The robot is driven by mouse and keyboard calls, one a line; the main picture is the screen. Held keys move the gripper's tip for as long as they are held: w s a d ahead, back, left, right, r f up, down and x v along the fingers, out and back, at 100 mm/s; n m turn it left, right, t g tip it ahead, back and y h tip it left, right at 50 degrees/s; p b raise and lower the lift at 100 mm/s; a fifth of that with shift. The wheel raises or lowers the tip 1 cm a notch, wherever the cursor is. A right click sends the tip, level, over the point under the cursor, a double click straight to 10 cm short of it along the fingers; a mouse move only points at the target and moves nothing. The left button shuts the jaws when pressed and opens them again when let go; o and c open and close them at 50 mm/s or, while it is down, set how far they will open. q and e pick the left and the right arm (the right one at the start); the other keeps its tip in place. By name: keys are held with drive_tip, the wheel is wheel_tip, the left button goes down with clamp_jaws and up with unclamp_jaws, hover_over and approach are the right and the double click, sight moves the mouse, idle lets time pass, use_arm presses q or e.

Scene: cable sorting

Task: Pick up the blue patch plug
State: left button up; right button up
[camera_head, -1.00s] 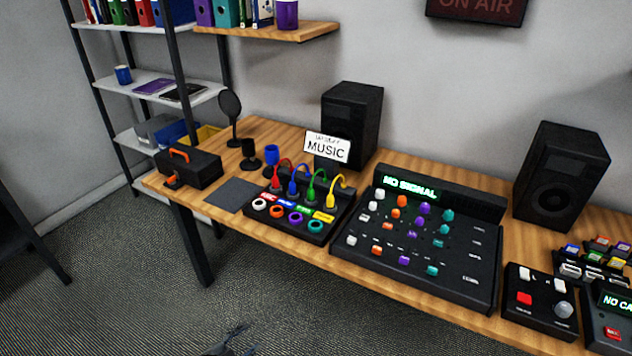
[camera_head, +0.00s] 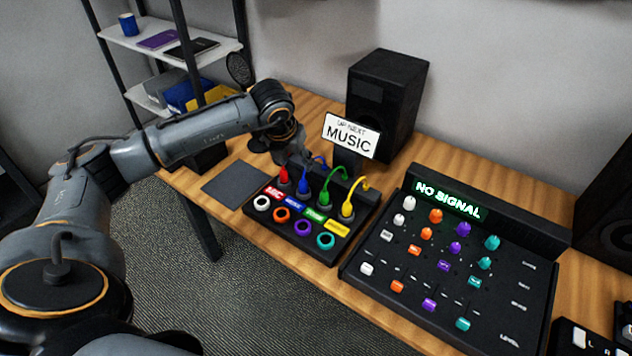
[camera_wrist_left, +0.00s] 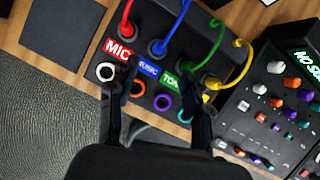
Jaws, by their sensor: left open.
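The blue patch plug (camera_head: 303,186) stands upright on the black patch box (camera_head: 262,224), with its blue cable looping up behind it. It sits between the red plug (camera_head: 283,175) and the green plug (camera_head: 325,197). In the left wrist view the blue plug (camera_wrist_left: 158,46) is beyond the fingertips, above the MUSIC label. My left gripper (camera_head: 294,153) is over the back of the patch box, close to the red and blue cables. In the left wrist view its two fingers (camera_wrist_left: 168,82) are apart with nothing held between them. My right gripper is not in view.
A yellow plug (camera_head: 347,209) is at the box's right end. Coloured rings line its front. The NO SIGNAL mixer (camera_head: 371,283) is to the right, the MUSIC sign (camera_head: 350,137) and a speaker (camera_head: 388,100) behind. A dark mat (camera_head: 236,184) lies left.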

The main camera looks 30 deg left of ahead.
sight(303, 182)
use_arm(q)
drive_tip(key=x, duration=0.7)
drive_tip(key=shift+s+f+p, duration=0.15)
drive_tip(key=shift+p, duration=0.25)
drive_tip(key=shift+f, duration=0.45)
drive_tip(key=p+x, duration=0.1)
drive_tip(key=x, duration=0.2)
drive_tip(key=shift+f, duration=0.25)
drive_tip(key=shift+w+f, duration=0.3)
drive_tip(key=shift+f, duration=0.25)
drive_tip(key=shift+c, duration=0.6)
clamp_jaws()
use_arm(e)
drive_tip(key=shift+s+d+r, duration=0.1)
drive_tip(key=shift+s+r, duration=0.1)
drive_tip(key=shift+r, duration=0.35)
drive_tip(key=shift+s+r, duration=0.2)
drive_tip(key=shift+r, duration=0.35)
